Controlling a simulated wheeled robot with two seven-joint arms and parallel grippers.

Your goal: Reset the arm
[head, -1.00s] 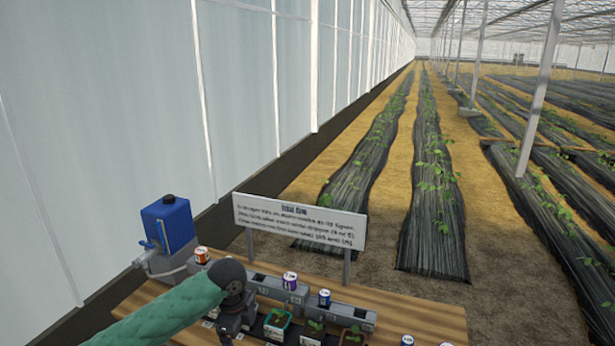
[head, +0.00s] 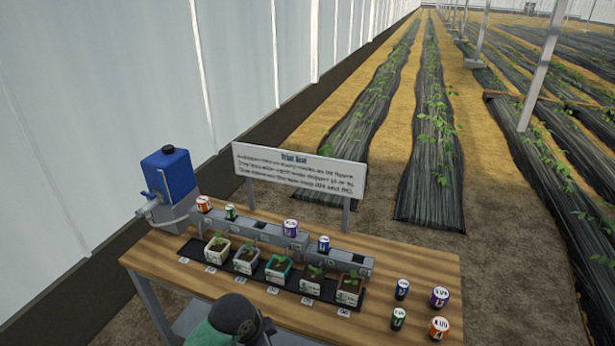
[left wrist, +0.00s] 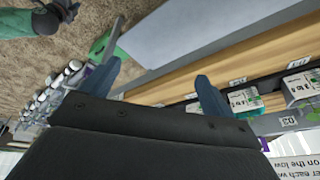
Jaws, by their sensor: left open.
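My left arm shows at the bottom of the head view as a green sleeve and a dark joint, at the table's front edge. My left gripper shows in the left wrist view (left wrist: 155,82), with its two blue-grey fingers spread apart and nothing between them. Behind the fingers are the table edge and labelled pots. My right gripper is in neither view.
The wooden table (head: 412,262) holds a black tray (head: 325,290) of several potted seedlings, a grey rail (head: 265,232) with coloured cans, and a blue jug (head: 168,175) at left. Several loose cans, one purple (head: 439,297), stand at right. A white sign (head: 300,170) stands behind.

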